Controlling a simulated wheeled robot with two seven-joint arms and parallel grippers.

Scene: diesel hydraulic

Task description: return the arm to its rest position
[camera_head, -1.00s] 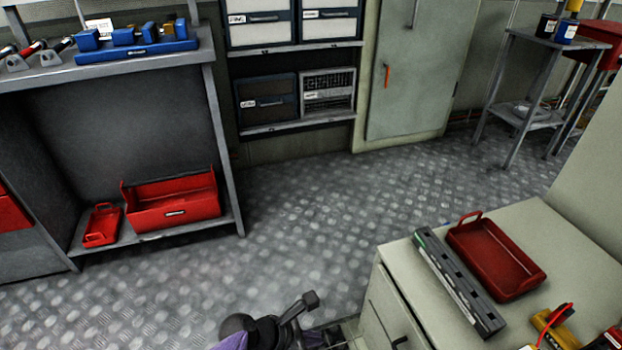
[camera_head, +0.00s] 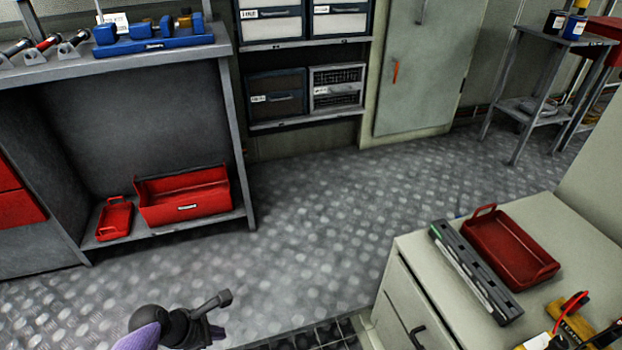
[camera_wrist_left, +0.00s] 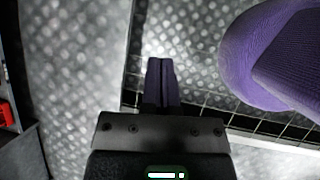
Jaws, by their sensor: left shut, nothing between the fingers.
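My left arm comes in at the bottom of the head view, low over the floor. Its left gripper (camera_head: 219,304) shows there as a small dark shape left of the beige cabinet. In the left wrist view the two purple fingers of the left gripper (camera_wrist_left: 161,64) lie together, shut with nothing between them. Below the fingers are only metal floor plates (camera_wrist_left: 190,35) and a dark grating. A purple rounded part of my own body shows at the right of that view. My right gripper is in neither view.
A beige cabinet (camera_head: 404,310) stands at the lower right, with a red tray (camera_head: 512,250) and a grey slotted bar (camera_head: 476,272) on top. A grey workbench (camera_head: 236,150) with a red bin (camera_head: 184,197) on its low shelf stands at left. The floor (camera_head: 310,215) between is clear.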

